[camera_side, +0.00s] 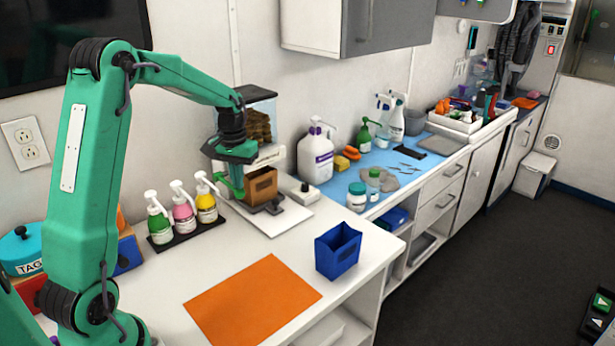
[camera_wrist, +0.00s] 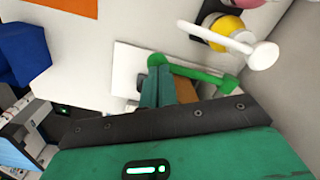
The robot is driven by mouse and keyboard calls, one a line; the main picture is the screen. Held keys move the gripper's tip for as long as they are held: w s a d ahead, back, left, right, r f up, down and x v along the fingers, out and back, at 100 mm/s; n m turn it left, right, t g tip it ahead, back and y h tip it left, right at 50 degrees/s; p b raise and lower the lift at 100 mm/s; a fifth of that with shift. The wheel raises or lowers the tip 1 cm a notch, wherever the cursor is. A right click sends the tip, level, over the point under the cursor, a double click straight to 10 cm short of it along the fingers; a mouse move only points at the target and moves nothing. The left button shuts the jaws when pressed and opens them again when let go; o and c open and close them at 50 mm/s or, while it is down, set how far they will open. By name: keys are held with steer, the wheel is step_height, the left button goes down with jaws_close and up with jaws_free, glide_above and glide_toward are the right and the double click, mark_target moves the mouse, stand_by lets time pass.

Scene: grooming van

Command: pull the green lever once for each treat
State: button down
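The treat dispenser (camera_side: 259,118) stands against the wall, with brown treats in its clear hopper. A brown open-topped box (camera_side: 262,187) sits under it; part of it shows in the wrist view (camera_wrist: 186,92). The green lever (camera_wrist: 208,74) shows at the dispenser's front in the wrist view; in the side view it is hard to separate from my green gripper. My gripper (camera_side: 232,192) is at the dispenser, beside the brown box. In the wrist view its fingers (camera_wrist: 157,70) lie close together, tips at the lever's end. I cannot tell whether they touch the lever.
Several pump bottles (camera_side: 183,215) stand on a dark tray left of the dispenser. A blue open box (camera_side: 338,252) and an orange mat (camera_side: 252,300) lie in front. A large white pump bottle (camera_side: 316,155) stands to the right. The counter between mat and dispenser is clear.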

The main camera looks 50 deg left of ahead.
steer(key=shift+f, duration=1.2)
steer(key=shift+r, duration=3.55)
steer(key=shift+f, duration=0.1)
